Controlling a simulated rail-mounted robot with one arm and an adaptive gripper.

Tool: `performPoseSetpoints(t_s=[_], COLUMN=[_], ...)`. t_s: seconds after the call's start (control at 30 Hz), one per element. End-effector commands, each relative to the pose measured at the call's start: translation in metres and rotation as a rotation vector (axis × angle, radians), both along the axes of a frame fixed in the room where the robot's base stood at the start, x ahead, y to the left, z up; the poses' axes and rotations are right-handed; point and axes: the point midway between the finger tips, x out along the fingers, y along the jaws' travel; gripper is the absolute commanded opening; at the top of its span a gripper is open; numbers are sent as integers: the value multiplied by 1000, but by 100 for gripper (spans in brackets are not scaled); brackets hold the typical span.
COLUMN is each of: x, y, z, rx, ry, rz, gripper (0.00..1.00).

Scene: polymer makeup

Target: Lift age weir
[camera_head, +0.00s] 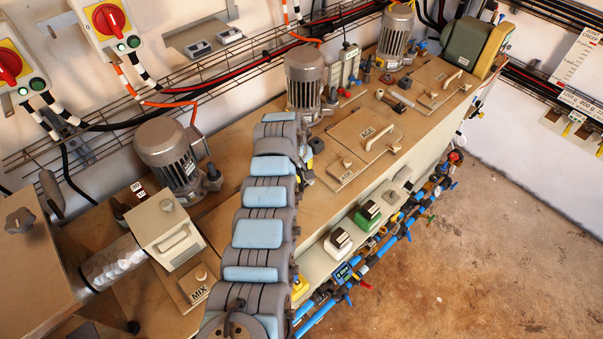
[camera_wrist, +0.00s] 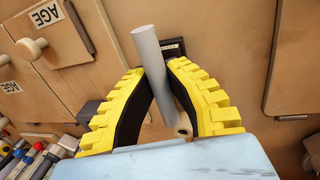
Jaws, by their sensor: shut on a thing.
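In the wrist view a plain grey round bar (camera_wrist: 150,60), which I take to be the age weir, stands tilted between my fingers. My gripper (camera_wrist: 158,68) has two yellow ridged fingers with black inner pads, closed in on the bar from both sides. The bar's upper end sticks out past the fingertips. A small beige round end shows low between the fingers; I cannot tell whether it belongs to the bar. In the head view my arm hides the bar, and only a bit of yellow of my gripper (camera_head: 317,144) shows beside the arm.
Lids marked AGE (camera_head: 366,137) with handles lie on the wooden tank top to the right of my gripper. A grey motor (camera_head: 305,80) stands close behind. Coloured valves and pipes (camera_head: 395,232) line the tank's front. The floor (camera_head: 490,235) is clear.

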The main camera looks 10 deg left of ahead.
Motion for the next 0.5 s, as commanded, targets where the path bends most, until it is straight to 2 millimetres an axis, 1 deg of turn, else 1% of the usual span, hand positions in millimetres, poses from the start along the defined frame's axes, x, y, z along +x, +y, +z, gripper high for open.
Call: performPoseSetpoints(t_s=[0.03,0.17,0.4,0.5], x=[0,3,3,1], y=[0,-1,0,-1], z=[9,31,77,87], rx=[0,0,0,-1], ry=[-1,-7,-9,-3], rz=[-1,-1,-1,-2], gripper=[0,0,0,0])
